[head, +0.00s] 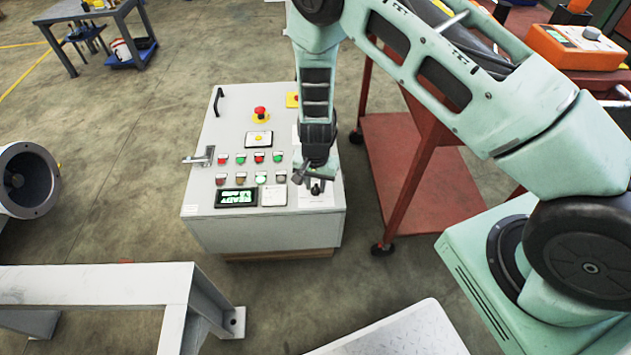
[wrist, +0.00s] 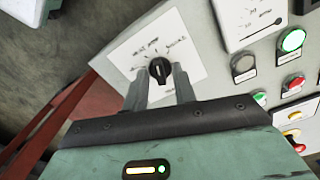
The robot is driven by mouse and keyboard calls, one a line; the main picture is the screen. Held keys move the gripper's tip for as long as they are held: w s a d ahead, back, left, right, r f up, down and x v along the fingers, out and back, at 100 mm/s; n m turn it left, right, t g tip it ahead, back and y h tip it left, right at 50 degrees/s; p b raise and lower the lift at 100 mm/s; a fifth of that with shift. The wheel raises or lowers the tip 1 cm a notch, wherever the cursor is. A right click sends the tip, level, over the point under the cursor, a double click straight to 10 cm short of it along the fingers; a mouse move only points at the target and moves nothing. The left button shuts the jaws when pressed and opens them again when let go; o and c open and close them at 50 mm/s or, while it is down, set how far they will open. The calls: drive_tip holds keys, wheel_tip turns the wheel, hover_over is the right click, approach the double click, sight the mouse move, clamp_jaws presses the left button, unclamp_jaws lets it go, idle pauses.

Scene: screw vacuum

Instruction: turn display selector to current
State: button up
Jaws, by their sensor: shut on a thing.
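The display selector is a small black knob (wrist: 159,68) on a white label plate (wrist: 190,62) with hand-written-looking markings, too blurred to read. In the wrist view my gripper (wrist: 160,80) has one finger on each side of the knob and is shut on it. In the head view my gripper (head: 315,182) reaches down to the near right corner of the grey control panel (head: 228,130) and mostly hides the knob. A dark display (head: 237,197) with green text lies left of the gripper on the panel.
A white gauge (head: 273,196) sits between display and gripper. Several red and green buttons (head: 259,157) and a red emergency stop (head: 260,112) are farther up the panel. A lever handle (head: 200,158) sticks out left. A red cart (head: 420,170) stands close on the right.

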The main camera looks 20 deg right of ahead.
sight(316, 187)
idle(0.4)
drive_tip(key=o, duration=0.6)
wheel_tip(316, 187, up, 18)
drive_tip(key=p, duration=0.3)
drive_tip(key=shift+f, duration=0.25)
